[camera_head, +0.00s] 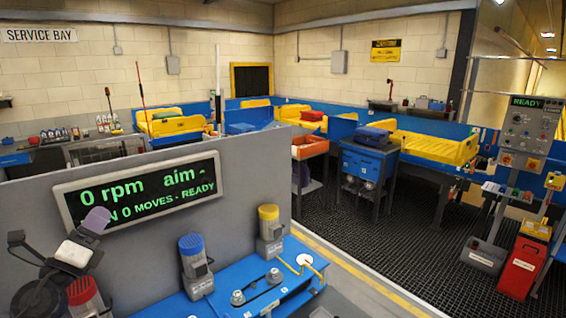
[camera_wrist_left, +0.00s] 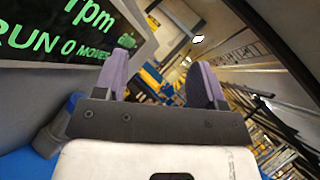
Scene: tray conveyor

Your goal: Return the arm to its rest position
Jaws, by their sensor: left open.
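My left gripper (camera_head: 97,219) is at the lower left of the head view, raised in front of a grey panel and just below a display (camera_head: 140,190). Its purple fingers point up. In the left wrist view its two fingers (camera_wrist_left: 158,78) stand wide apart with nothing between them. The display reads "0 rpm" and "0 MOVES - READY" in green, and part of it also shows at the upper left of the wrist view (camera_wrist_left: 75,30). My right gripper is in neither view.
Grey units with red (camera_head: 85,292), blue (camera_head: 193,243) and yellow (camera_head: 268,213) caps stand along a blue bench (camera_head: 235,308), the red one close beside my left arm. Beyond the panel are yellow trays (camera_head: 437,147), a blue cabinet (camera_head: 367,165) and open dark floor matting (camera_head: 390,235).

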